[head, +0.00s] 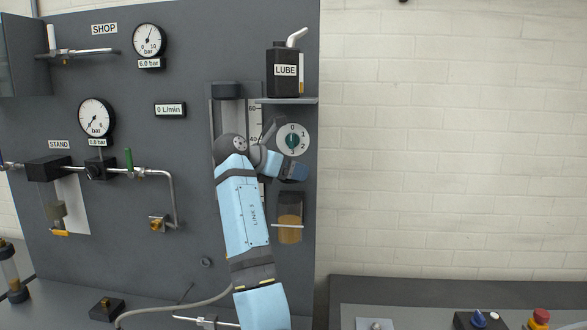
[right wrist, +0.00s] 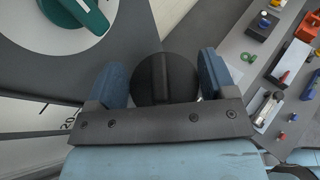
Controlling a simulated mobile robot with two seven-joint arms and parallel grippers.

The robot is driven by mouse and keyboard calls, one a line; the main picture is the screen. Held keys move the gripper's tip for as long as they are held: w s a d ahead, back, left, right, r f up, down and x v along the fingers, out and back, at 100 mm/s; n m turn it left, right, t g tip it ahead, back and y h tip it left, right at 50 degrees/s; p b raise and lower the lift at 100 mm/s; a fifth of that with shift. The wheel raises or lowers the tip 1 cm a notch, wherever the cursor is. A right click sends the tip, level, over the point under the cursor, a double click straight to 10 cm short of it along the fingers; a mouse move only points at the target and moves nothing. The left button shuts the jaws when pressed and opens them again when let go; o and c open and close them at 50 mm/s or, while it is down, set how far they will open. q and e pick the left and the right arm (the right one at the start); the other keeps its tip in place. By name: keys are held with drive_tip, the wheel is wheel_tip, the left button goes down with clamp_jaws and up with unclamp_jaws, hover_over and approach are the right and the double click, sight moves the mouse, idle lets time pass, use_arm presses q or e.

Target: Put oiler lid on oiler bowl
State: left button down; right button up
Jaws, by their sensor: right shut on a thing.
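The oiler bowl (head: 289,225) is a clear cup with amber oil, fixed on the grey panel below the dial. My right gripper (head: 292,171) is just above the bowl, below the dial. In the right wrist view my right gripper (right wrist: 163,80) has its blue fingers shut on the oiler lid (right wrist: 166,76), a round black cap with a raised ridge. The lid is hidden or too small to tell in the head view. The bowl does not show in the wrist view, so I cannot tell whether the lid touches it. My left gripper is not in view.
The dial (head: 292,140) with a teal knob is close above the right gripper. A shelf (head: 286,101) with a black LUBE can (head: 284,72) is higher up. Gauges and pipes are at the left. A bench (head: 440,290) with small parts is at the lower right.

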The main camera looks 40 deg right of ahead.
sight(281, 181)
drive_tip(key=shift+a, duration=0.1)
drive_tip(key=shift+r, duration=0.1)
drive_tip(key=shift+p, duration=0.4)
drive_tip(key=shift+a+r+p, duration=0.15)
drive_tip(key=shift+r+p, duration=0.05)
drive_tip(key=shift+p, duration=0.65)
wheel_tip(281, 181, down, 2)
drive_tip(key=shift+f, duration=0.1)
wheel_tip(281, 181, down, 2)
drive_tip(key=shift+f, duration=0.1)
drive_tip(key=shift+f+p, duration=0.3)
drive_tip(key=shift+f, duration=0.05)
drive_tip(key=shift+f+p, duration=0.4)
drive_tip(key=shift+f, duration=0.15)
